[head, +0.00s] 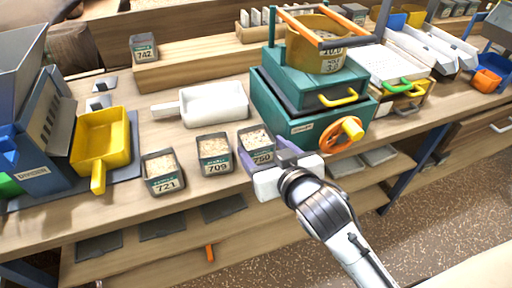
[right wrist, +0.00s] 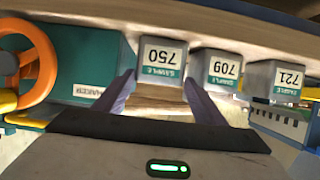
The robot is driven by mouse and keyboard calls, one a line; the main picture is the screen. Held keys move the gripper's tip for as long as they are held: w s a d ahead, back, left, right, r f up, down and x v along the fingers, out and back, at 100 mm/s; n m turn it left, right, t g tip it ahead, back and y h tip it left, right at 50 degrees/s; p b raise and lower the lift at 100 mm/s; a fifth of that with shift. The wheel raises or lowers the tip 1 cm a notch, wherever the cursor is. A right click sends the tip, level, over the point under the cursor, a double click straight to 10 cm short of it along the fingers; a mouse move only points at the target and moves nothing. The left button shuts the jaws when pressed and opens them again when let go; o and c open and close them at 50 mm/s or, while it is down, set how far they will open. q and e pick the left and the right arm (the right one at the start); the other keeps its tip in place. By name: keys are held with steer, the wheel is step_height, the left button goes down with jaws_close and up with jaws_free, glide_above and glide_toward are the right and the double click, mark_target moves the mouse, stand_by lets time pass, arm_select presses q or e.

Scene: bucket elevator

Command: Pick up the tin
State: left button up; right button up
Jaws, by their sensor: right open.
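Three open square tins with granular contents stand in a row near the bench's front edge: tin 721 (head: 163,186), tin 709 (head: 215,167) and tin 750 (head: 263,158). Another tin, 7A2 (head: 145,55), stands at the back left. My right gripper (head: 266,152) is open at tin 750, its purple fingers towards the tin's two sides. In the right wrist view, tin 750 (right wrist: 162,52) is upright, centred just beyond and between the fingertips (right wrist: 159,76). I cannot tell whether they touch it. My left gripper is out of view.
A teal machine (head: 285,120) with an orange handwheel (head: 343,138) stands close right of tin 750. A white scoop (head: 215,104) lies behind the tins. A yellow scoop (head: 102,140) and a blue machine (head: 40,150) are at left. A lower shelf (head: 180,245) runs below the bench edge.

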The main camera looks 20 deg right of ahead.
mark_target(251, 136)
steer(key=x, duration=0.9)
steer(key=shift+w+f, duration=0.1)
steer(key=shift+c, duration=0.4)
steer(key=c, duration=0.8)
